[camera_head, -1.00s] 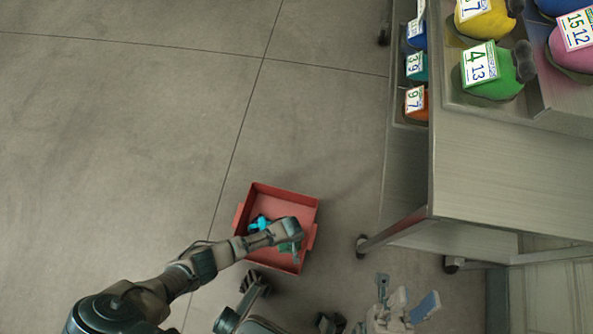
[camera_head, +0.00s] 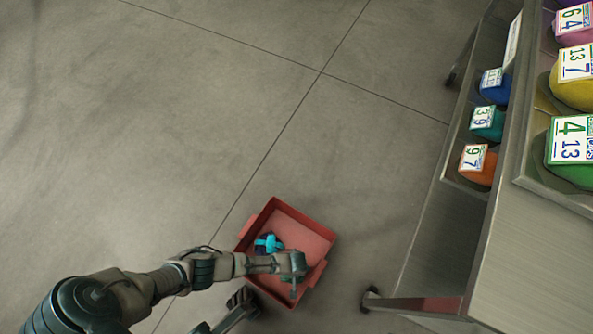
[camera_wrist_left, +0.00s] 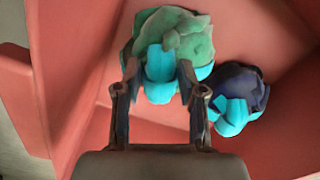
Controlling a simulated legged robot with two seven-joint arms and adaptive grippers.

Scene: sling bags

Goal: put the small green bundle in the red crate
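The red crate (camera_head: 309,238) stands on the floor in the head view, and its red wall (camera_wrist_left: 68,60) fills much of the left wrist view. My left gripper (camera_head: 293,284) reaches down into the crate's near right part. In the left wrist view its two fingers (camera_wrist_left: 158,75) stand apart, on either side of the cyan tie of the small green bundle (camera_wrist_left: 194,45). Gaps show between the fingers and the tie, so it looks open. The green bundle is inside the crate, mostly hidden under my gripper in the head view.
A dark blue bundle with a cyan tie (camera_wrist_left: 240,95) lies in the crate beside the green one. A metal shelf unit (camera_head: 515,270) at the right holds several tagged bags, such as an orange one (camera_head: 486,173). The floor left of the crate is clear.

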